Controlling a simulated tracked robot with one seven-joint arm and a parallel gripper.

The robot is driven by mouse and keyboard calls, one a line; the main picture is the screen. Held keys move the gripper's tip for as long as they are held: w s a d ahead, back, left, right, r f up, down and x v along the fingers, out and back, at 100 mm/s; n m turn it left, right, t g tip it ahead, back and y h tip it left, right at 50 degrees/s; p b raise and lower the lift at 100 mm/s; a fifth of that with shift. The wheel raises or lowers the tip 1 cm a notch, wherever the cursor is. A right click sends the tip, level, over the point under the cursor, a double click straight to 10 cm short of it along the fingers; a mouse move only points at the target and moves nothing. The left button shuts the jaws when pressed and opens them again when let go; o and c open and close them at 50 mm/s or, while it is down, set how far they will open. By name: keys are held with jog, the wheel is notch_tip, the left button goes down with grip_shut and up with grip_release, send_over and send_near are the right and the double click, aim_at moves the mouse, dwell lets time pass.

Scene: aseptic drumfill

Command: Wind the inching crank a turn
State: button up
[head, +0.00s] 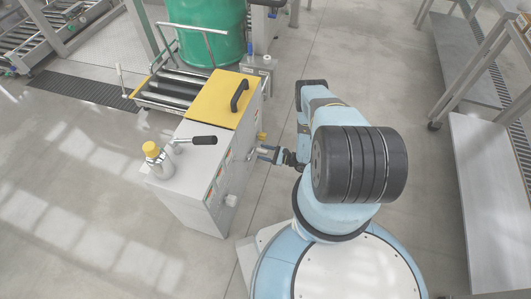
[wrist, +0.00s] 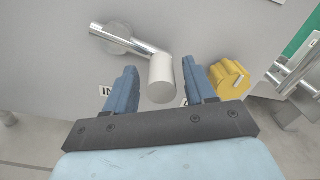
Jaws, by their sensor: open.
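The inching crank (wrist: 127,38) is on the side face of a grey machine cabinet (head: 194,206). In the wrist view its silver arm runs from a hub at upper left down to a pale cylindrical grip (wrist: 161,80). My gripper (wrist: 159,66) is open, with one blue finger on each side of the grip. Gaps show between both fingers and the grip, so it is not clamped. A label starting "IN" is partly hidden behind the left finger. In the head view my gripper (head: 266,153) is at the cabinet's right side, and the crank is too small to make out.
A yellow knob (wrist: 229,78) sits close right of my right finger. The cabinet top carries a black-handled lever (head: 203,140), a yellow-capped fitting (head: 152,150) and a yellow cover (head: 222,97). A green drum (head: 210,32) stands behind. Clear floor lies right of my arm, before grey shelving (head: 478,190).

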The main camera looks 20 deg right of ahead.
grip_shut()
dwell(0.5)
jog(key=shift+d, duration=0.2)
